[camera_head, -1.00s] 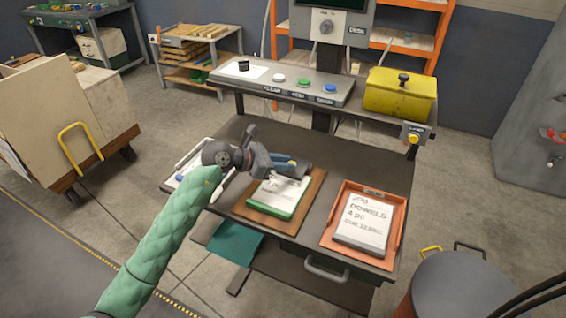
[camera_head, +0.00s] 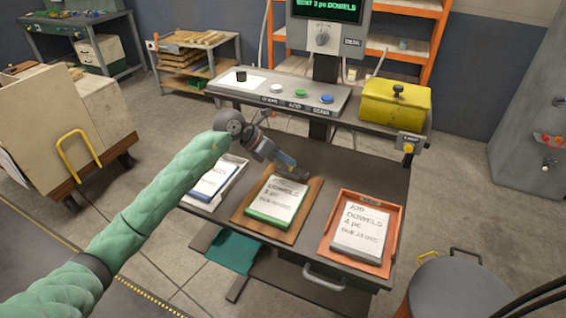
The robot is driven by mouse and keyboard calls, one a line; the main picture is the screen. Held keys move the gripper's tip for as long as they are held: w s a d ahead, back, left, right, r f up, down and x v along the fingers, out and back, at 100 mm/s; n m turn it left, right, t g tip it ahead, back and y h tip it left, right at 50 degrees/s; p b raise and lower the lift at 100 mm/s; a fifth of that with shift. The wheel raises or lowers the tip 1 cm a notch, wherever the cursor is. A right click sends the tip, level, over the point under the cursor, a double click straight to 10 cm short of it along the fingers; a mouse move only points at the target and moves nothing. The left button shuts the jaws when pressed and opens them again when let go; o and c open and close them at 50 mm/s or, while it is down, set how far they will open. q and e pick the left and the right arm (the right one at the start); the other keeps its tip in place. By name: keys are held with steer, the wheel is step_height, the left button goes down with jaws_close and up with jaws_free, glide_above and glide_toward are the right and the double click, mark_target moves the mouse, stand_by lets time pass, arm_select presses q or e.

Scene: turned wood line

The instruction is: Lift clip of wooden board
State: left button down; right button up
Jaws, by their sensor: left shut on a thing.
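The wooden board (camera_head: 314,195) lies on the dark bench, with a green-edged pad of paper (camera_head: 278,199) on it that reads as a dowels job. My left gripper (camera_head: 290,172) comes in from the left and is over the board's far edge. It is shut on the dark clip (camera_head: 301,176) there, which the fingers partly hide. Whether the clip is raised off the paper I cannot tell. My right gripper is not in view.
An orange tray (camera_head: 393,235) with a job pad is on the right. A white tray (camera_head: 236,178) with a blue-edged pad is on the left. Behind are a button panel (camera_head: 312,103), a yellow box (camera_head: 395,108) and a screen (camera_head: 325,9) showing dowels text.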

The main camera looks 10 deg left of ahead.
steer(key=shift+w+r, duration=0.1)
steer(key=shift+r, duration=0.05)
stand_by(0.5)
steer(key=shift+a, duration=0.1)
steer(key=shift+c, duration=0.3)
